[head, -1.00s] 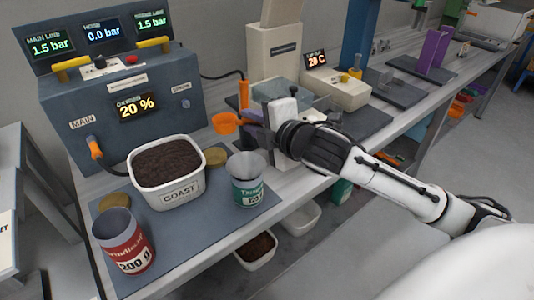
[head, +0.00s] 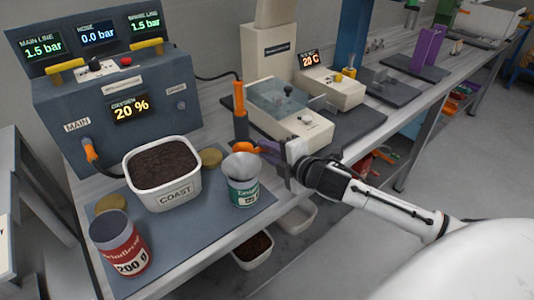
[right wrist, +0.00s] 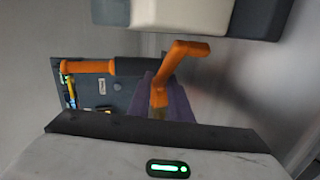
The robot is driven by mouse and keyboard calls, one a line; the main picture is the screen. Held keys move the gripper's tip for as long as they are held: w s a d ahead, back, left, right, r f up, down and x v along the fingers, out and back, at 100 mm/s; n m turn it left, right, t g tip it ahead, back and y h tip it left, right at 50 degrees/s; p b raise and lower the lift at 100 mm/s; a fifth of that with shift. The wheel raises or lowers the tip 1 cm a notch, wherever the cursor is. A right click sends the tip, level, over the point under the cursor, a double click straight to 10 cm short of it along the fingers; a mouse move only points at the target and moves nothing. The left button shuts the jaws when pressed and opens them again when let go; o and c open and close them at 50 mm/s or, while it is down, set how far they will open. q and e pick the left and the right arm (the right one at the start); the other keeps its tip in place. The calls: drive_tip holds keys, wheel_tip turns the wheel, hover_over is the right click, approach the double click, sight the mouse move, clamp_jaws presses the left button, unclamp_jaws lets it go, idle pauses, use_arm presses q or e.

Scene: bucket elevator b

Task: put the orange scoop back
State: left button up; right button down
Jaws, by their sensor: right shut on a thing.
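The orange scoop (head: 246,148) is held in my right gripper (head: 272,152), just behind and above the rim of the green-labelled can (head: 243,185) in the head view. Its bowl shows nearly edge-on, and I cannot tell whether anything is in it. The scoop also shows in the right wrist view (right wrist: 186,52), as a bent orange shape between purple surfaces near the gripper. My right gripper is shut on it, with the arm coming in from the right. Whether the scoop touches the can is unclear. My left gripper is not in view.
An upright orange-and-dark post (head: 240,115) stands behind the scoop. A cream machine (head: 292,115) stands to the right. White bins lie below the bench.

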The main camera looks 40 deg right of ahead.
drive_tip(key=shift+f, duration=0.3)
drive_tip(key=shift+f, duration=0.2)
drive_tip(key=c, duration=1.6)
unclamp_jaws()
drive_tip(key=shift+r, duration=0.1)
drive_tip(key=shift+s+r, duration=0.15)
drive_tip(key=v, duration=1.1)
drive_tip(key=shift+s+r, duration=0.15)
drive_tip(key=shift+s, duration=0.2)
drive_tip(key=shift+d, duration=0.1)
